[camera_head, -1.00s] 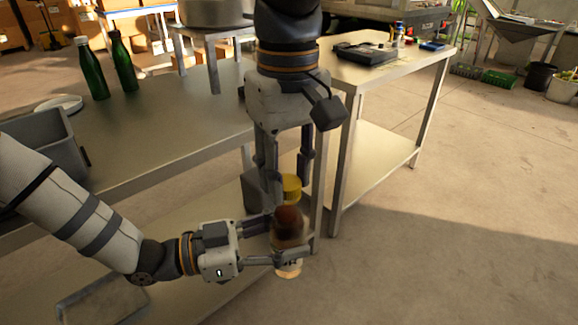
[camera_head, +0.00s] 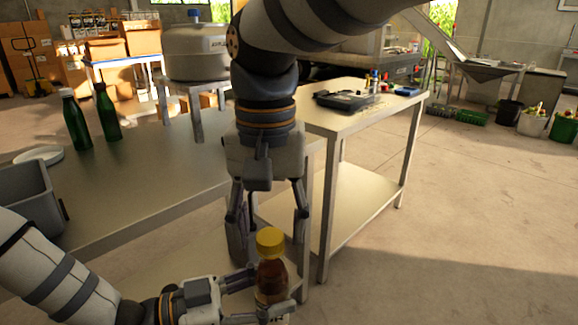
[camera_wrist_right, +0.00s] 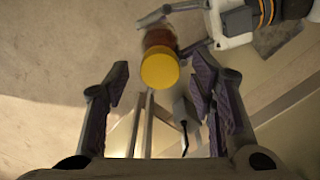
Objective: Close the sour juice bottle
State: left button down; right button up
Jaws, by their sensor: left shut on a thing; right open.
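The sour juice bottle (camera_head: 271,278) is brown and stands upright in my left gripper (camera_head: 268,292), which is shut around its body. A yellow cap (camera_head: 270,241) sits on top of the bottle, with no gap visible in the head view. The right wrist view shows the cap (camera_wrist_right: 159,68) from above, with the blurred brown bottle (camera_wrist_right: 160,38) beyond it. My right gripper (camera_head: 269,238) is open, its fingers spread wide above and around the cap. In the right wrist view both fingers are clear of the cap. The bottle's base is cut off in the head view.
A metal table (camera_head: 150,180) behind holds two green bottles (camera_head: 75,122), a white plate (camera_head: 38,155) and a grey bin (camera_head: 28,200). A second table (camera_head: 375,112) carries a black device (camera_head: 343,98). The floor at right is open.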

notch_tip(320, 180, up, 4)
jog(key=shift+s+r, duration=0.1)
jog(key=shift+r, duration=0.05)
jog(key=shift+c, duration=0.5)
